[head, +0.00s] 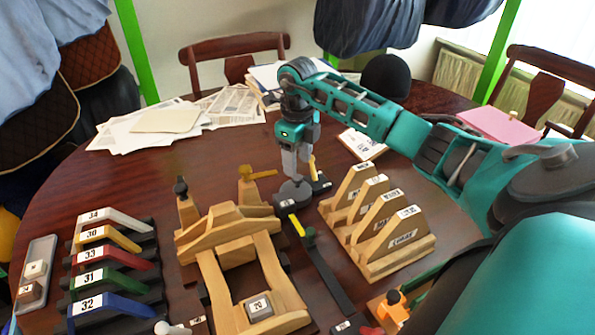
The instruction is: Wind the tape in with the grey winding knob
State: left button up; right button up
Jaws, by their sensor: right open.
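My right gripper (297,165) comes in from the right and points straight down, open, at the back middle of the table. Its fingers are right above a round dark grey disc (291,194), which looks like the tape's winder. The grey winding knob cannot be told apart from the fingers and the disc. A dark flat strip (325,275), apparently the tape, runs from near the disc toward the front of the table, with a yellow piece (297,226) near its back end. My left gripper is not in view.
A wooden saddle-tree frame (208,268) stands left of the strip. A wooden rack of upright labelled gauges (385,250) stands to its right. Numbered coloured pieces (110,260) stand at the left. Papers (165,120) lie at the back. The table between papers and frame is clear.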

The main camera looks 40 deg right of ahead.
aim_at(298, 177)
notch_tip(298, 177, down, 4)
jog(key=shift+r, duration=0.15)
jog(key=shift+f, duration=0.3)
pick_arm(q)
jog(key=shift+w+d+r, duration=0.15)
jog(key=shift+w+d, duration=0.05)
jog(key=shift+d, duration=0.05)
pick_arm(e)
jog(key=shift+c, duration=0.2)
grip_shut()
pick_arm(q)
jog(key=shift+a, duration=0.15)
